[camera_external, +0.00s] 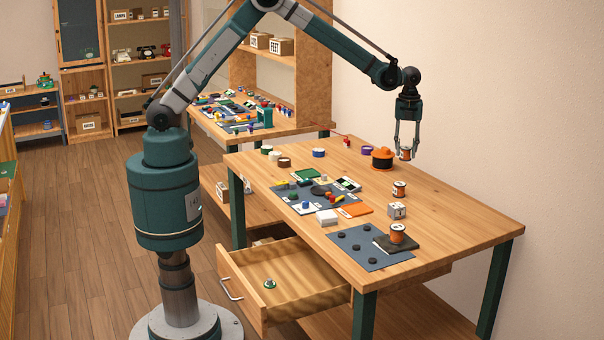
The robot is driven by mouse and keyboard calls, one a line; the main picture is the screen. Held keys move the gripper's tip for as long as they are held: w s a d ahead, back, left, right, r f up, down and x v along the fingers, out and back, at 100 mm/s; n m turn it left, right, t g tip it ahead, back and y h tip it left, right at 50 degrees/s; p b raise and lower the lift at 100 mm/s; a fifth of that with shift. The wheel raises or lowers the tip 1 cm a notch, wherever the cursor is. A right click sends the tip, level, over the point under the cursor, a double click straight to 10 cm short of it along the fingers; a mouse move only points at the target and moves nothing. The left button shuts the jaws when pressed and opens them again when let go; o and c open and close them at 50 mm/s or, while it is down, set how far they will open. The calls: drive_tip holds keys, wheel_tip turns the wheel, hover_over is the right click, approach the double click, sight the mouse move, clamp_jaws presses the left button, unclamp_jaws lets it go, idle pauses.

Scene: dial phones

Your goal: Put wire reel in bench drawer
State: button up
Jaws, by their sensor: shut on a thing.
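My gripper (406,147) is over the far right side of the workbench (455,215), pointing down. Its fingers are shut on a small wire reel (405,155) with an orange winding, held up near the wall. Two similar orange reels are on the bench: one reel (399,189) stands below and in front of my gripper, and another reel (397,234) stands on a dark base near the front. The bench drawer (325,290) is pulled open at the front left, far from my gripper. A small green and white item (269,283) lies inside it; the rest of its visible floor is bare.
A black and orange round pot (382,159) stands left of my gripper. Several tape rolls lie at the back left.

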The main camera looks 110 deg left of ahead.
sight(406, 148)
drive_tip(key=shift+r, duration=0.5)
wheel_tip(406, 148, up, 4)
drive_tip(key=shift+f, duration=0.2)
drive_tip(key=shift+w+d+r, duration=0.1)
drive_tip(key=shift+d+r, duration=0.1)
drive_tip(key=shift+d, duration=0.45)
drive_tip(key=s+d+r+m+b, duration=0.15)
drive_tip(key=d+m, duration=0.25)
drive_tip(key=d, duration=1.6)
drive_tip(key=s+d+m+b, duration=0.1)
drive_tip(key=d+m+b, duration=0.25)
drive_tip(key=d, duration=1.65)
drive_tip(key=s+d+f+m+b, duration=0.1)
drive_tip(key=s+d+m+b, duration=0.15)
drive_tip(key=s+d, duration=0.7)
drive_tip(key=s+d+m+b, duration=0.1)
drive_tip(key=s+d+m, duration=0.4)
drive_tip(key=d, duration=0.7)
drive_tip(key=s+d+f+m+b, duration=0.1)
drive_tip(key=s+d+m, duration=0.1)
drive_tip(key=s+d, duration=0.8)
wheel_tip(406, 148, down, 18)
drive_tip(key=w+d, duration=0.1)
drive_tip(key=shift+r, duration=0.15)
